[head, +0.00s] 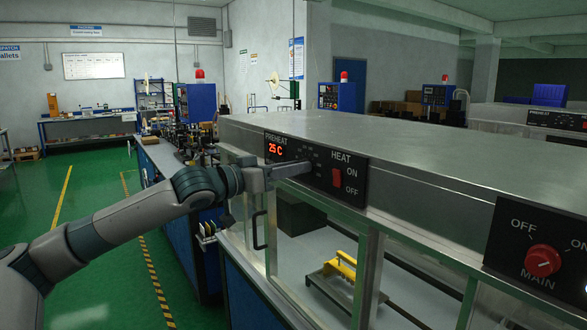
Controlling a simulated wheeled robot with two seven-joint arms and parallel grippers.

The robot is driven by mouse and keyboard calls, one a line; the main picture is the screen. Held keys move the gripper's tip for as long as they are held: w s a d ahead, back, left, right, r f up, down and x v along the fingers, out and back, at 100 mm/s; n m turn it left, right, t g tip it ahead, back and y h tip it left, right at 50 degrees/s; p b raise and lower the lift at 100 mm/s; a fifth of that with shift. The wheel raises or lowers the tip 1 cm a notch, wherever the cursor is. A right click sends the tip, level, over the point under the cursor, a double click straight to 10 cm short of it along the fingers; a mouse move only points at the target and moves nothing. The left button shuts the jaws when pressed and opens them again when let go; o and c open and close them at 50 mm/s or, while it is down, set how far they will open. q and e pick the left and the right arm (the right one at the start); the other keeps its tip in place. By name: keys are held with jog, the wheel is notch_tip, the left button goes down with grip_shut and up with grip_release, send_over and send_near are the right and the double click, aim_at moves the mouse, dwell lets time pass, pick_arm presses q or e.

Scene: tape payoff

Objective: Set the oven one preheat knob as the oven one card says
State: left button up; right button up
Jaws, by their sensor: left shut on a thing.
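My left gripper (298,170) reaches the panel below the preheat dial marks, left of the switch. It is shut on what seems to be the preheat knob, which the gripper hides, so I cannot read its setting. I cannot make out a legible oven one card. My right gripper is not in view.
A red MAIN knob (543,261) sits on a second panel at the right. Behind the oven's glass front is a yellow-handled piece (341,268). A vertical door handle (259,230) sticks out below my gripper. The green floor at the left is mostly clear.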

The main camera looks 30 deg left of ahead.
pick_arm(q)
jog(key=m+h+p, duration=0.1)
jog(key=m+p, duration=1)
jog(key=m, duration=1.3)
jog(key=shift+a+f+m+p, duration=0.1)
jog(key=shift+m+p, duration=0.2)
jog(key=shift+p, duration=0.1)
jog(key=o, duration=1)
jog(key=shift+f, duration=0.1)
